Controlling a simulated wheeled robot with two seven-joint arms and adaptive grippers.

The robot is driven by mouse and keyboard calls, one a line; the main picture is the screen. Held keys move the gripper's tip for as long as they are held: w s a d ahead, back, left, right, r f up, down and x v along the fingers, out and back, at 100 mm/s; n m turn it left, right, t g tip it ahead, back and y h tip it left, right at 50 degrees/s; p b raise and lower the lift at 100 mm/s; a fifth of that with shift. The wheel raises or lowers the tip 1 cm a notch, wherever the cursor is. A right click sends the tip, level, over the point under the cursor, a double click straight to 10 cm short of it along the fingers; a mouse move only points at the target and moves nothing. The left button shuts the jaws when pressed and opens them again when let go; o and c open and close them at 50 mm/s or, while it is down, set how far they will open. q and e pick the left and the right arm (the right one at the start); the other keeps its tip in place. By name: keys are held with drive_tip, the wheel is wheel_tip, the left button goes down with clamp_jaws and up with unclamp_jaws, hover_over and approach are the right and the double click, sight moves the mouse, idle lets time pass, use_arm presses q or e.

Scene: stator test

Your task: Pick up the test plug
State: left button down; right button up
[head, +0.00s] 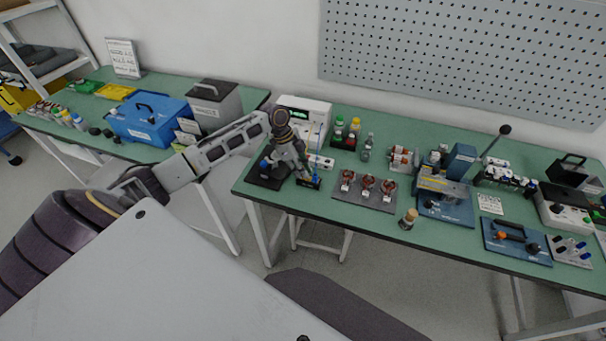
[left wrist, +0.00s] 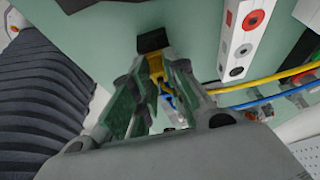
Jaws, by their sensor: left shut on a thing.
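My left gripper (head: 303,173) reaches down to the left end of the right-hand green bench. In the left wrist view its two fingers (left wrist: 164,66) are closed on a small yellow part, which I take to be the test plug (left wrist: 155,63). The fingers hide most of it. A black block (left wrist: 152,40) sits right at the far end of the yellow part; I cannot tell whether they touch. In the head view the plug is too small and covered to make out. My right gripper is in neither view.
A white strip with red and dark sockets (left wrist: 240,35) lies beside the gripper, with yellow and blue leads (left wrist: 262,96) nearby. A white instrument (head: 303,108) stands behind. A grey plate with copper-wound stators (head: 365,202) lies to the right.

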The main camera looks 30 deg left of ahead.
use_arm(q)
wheel_tip(320, 180, up, 9)
drive_tip(key=shift+f+b, duration=0.2)
drive_tip(key=shift+b, duration=0.1)
drive_tip(key=shift+r, duration=0.75)
drive_tip(key=shift+p, duration=0.65)
idle(0.3)
